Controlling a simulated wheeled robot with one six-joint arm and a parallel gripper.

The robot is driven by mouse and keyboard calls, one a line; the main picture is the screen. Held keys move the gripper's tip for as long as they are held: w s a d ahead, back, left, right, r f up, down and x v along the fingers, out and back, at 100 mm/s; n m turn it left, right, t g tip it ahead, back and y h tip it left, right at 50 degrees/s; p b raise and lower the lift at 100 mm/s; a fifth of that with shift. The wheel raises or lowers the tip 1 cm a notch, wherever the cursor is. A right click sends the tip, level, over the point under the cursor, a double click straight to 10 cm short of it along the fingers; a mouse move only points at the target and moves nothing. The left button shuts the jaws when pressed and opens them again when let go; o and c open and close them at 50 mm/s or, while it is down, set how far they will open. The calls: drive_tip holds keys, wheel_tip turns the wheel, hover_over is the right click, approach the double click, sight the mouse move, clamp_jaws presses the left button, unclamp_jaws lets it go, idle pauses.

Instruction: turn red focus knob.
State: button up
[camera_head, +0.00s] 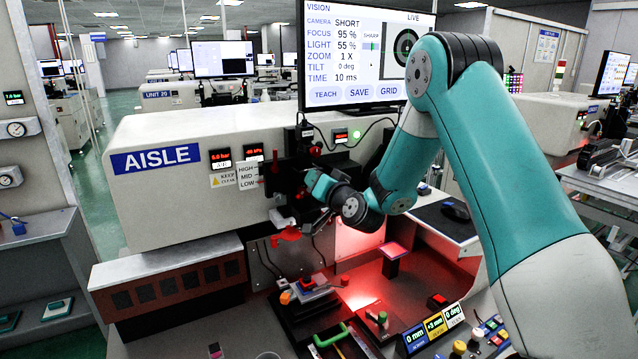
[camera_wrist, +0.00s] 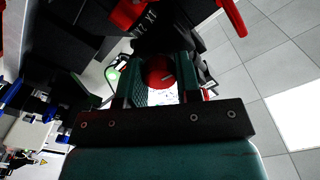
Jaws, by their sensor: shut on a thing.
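The red knob (camera_wrist: 158,72) sits between the green-padded fingers of my gripper (camera_wrist: 160,80) in the wrist view. The fingers are shut on it from both sides. In the head view my gripper (camera_head: 314,182) is at the dark camera assembly (camera_head: 287,180) on the machine's front, coming from the right; the held knob is hard to make out there. The monitor (camera_head: 362,52) reads focus 95 %, light 55 %, zoom 1 X, tilt 0 deg, camera SHORT. It shows a dark ring target at its right.
Another red part (camera_wrist: 127,14) and a dark ring marked X2 and X1 lie close above the held knob in the wrist view. A HIGH/MID/LOW label (camera_head: 248,176) is left of the assembly. Below stand a red-lit pedestal (camera_head: 394,251) and a green handle (camera_head: 331,336).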

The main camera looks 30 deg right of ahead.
drive_tip(key=shift+m, duration=0.6)
drive_tip(key=o, duration=0.9)
drive_tip(key=shift+s+b, duration=8.75)
drive_tip(key=shift+b, duration=0.25)
